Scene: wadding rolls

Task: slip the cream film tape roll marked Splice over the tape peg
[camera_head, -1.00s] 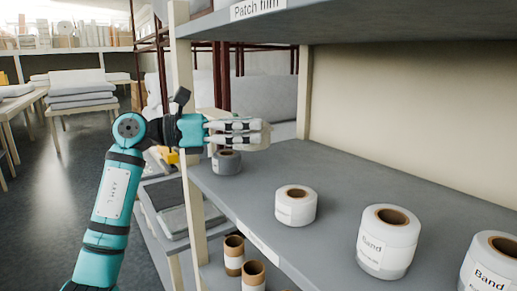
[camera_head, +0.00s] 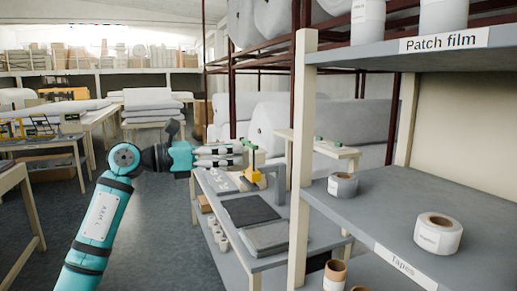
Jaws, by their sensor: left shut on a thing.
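My left gripper (camera_head: 238,155) reaches in from the left and is shut on a small cream roll (camera_head: 258,157), which shows only in part at the fingertips. Any mark on the roll cannot be read here. I cannot tell whether this carries the tape peg; no peg shows clearly. My right gripper is not in view.
The cart (camera_head: 268,262) below bears dark and grey flat pieces. Tables with wadding (camera_head: 152,100) stand behind. Floor (camera_head: 150,225) is open at the left.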

